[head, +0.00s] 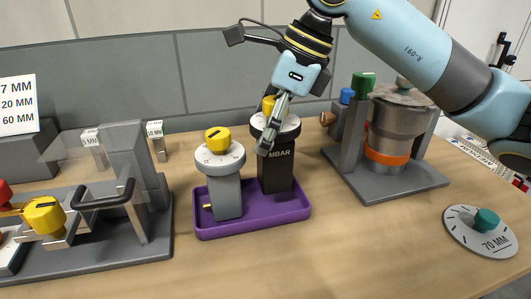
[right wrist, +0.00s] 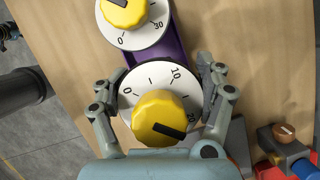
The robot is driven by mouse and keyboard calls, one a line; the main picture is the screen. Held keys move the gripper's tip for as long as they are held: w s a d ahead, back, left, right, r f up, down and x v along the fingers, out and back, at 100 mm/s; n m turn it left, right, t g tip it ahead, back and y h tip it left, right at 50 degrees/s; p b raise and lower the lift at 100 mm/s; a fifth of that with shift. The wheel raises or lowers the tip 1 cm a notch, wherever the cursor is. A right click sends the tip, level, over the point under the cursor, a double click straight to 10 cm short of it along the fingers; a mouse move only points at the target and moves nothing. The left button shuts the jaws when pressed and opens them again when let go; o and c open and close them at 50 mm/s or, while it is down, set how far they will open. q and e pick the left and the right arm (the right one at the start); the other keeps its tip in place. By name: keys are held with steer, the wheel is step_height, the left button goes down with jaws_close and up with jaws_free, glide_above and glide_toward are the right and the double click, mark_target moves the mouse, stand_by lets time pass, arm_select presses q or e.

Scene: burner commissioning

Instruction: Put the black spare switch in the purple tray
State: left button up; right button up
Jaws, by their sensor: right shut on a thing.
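The black spare switch (head: 276,168) has a white dial, a yellow knob and "MBAR" lettering. It stands upright at the right end of the purple tray (head: 250,224), its lower end inside the rim; whether it touches the floor I cannot tell. My right gripper (head: 273,132) comes down from above and is shut on this switch near its dial. In the right wrist view my right gripper (right wrist: 162,105) has a finger on each side of the dial (right wrist: 185,82). A grey switch (head: 225,193) with a yellow knob stands in the tray's left part. My left gripper is not in view.
A clear-shielded grey fixture (head: 130,175) stands at the left. A grey stand holding a metal vessel with an orange band (head: 387,157) is at the right. A round "70 MM" dial (head: 465,240) lies at the front right. The wood in front of the tray is clear.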

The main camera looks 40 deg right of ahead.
mark_target(258, 167)
step_height(258, 167, down, 4)
steer(key=shift+r, duration=0.1)
steer(key=shift+f, duration=0.2)
steer(key=o, duration=1.8)
